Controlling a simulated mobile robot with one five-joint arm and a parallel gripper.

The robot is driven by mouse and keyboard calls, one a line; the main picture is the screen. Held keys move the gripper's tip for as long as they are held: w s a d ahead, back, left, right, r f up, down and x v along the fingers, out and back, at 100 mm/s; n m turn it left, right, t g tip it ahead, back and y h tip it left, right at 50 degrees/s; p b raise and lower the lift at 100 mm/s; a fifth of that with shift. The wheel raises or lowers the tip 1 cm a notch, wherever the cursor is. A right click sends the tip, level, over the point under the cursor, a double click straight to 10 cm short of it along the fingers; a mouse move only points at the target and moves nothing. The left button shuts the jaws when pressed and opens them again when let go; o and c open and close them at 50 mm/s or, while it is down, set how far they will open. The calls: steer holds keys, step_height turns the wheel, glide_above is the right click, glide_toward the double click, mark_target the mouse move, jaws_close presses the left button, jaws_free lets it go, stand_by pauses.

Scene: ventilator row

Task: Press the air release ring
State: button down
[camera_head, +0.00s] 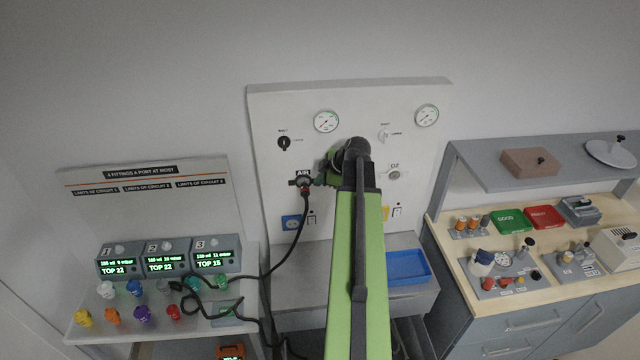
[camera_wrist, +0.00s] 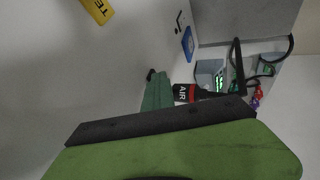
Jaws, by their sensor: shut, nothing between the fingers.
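The air outlet (camera_head: 303,182) is on the upright panel, below the black AIR label (camera_head: 303,173). A dark plug with a reddish band sits in it, and a black hose (camera_head: 304,215) hangs from the plug. I cannot make out the release ring clearly. My gripper (camera_head: 320,180) is shut and empty, just right of the outlet; its tips are close to the plug, but I cannot tell whether they touch. In the wrist view green finger parts (camera_wrist: 157,92) show beside the AIR marking (camera_wrist: 182,93), and the large green body hides much of the lower picture.
The O2 outlet (camera_head: 394,175) is on the panel right of my arm. Gauges (camera_head: 326,121) and knobs are above. A blue tray (camera_head: 407,267) lies on the shelf below. The black hose loops left past the display units (camera_head: 168,260) and coloured fittings (camera_head: 113,315).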

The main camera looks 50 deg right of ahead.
steer(key=shift+w+d+r, duration=0.1)
steer(key=shift+d, duration=0.1)
steer(key=s+a+r+p, duration=0.3)
steer(key=s+r+p, duration=0.5)
steer(key=s, duration=0.1)
stand_by(0.4)
steer(key=shift+s, duration=0.2)
steer(key=shift+w, duration=0.1)
